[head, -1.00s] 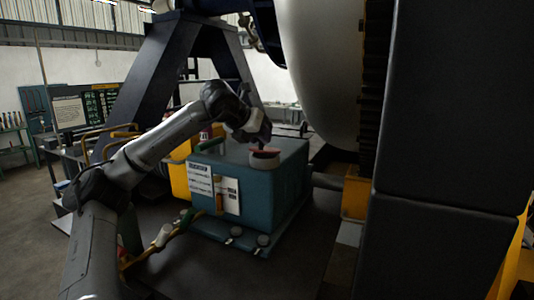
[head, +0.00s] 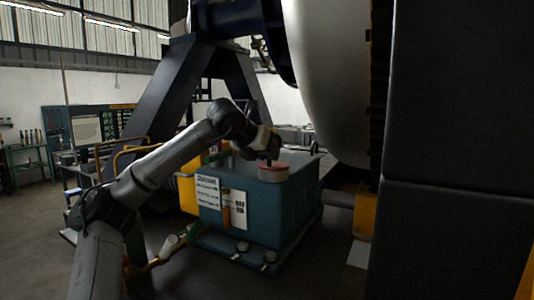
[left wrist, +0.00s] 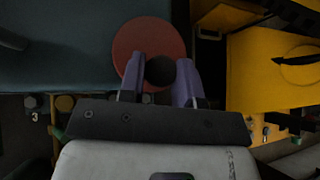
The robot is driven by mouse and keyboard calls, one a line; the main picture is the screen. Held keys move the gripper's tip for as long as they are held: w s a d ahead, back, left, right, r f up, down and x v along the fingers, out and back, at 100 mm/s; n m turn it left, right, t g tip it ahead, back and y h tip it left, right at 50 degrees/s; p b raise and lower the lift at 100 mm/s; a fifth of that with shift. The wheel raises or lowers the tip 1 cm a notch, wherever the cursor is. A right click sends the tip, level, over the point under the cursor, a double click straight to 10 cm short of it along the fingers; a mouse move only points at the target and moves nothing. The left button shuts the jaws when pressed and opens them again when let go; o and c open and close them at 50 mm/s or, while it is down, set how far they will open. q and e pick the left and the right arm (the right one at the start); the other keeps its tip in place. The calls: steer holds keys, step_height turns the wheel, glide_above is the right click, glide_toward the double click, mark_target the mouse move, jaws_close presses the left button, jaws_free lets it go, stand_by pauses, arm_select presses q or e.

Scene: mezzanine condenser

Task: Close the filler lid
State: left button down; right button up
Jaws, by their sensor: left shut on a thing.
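The filler lid (head: 274,165) is a round red disc at the top right of the teal tank (head: 262,207). It appears to sit on the short round filler neck, but I cannot tell whether it is fully seated. In the left wrist view the red lid (left wrist: 138,38) shows from above, with a dark round knob (left wrist: 160,71). My left gripper (left wrist: 160,80) has its two purple fingers on either side of this knob, shut on it. In the head view the left gripper (head: 270,158) reaches down to the lid from the left. My right gripper is not in view.
Yellow rails (head: 120,150) stand to the left. A large pale cylinder (head: 325,80) hangs behind at the right, and a dark block (head: 455,150) fills the right side.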

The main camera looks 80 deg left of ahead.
arm_select(q)
steer(key=shift+d+f, duration=0.1)
steer(key=shift+f, duration=0.1)
steer(key=c, duration=0.8)
jaws_free()
steer(key=shift+c, duration=0.2)
steer(key=shift+r, duration=0.1)
steer(key=v, duration=0.7)
steer(key=shift+s, duration=0.15)
steer(key=shift+d+r, duration=0.1)
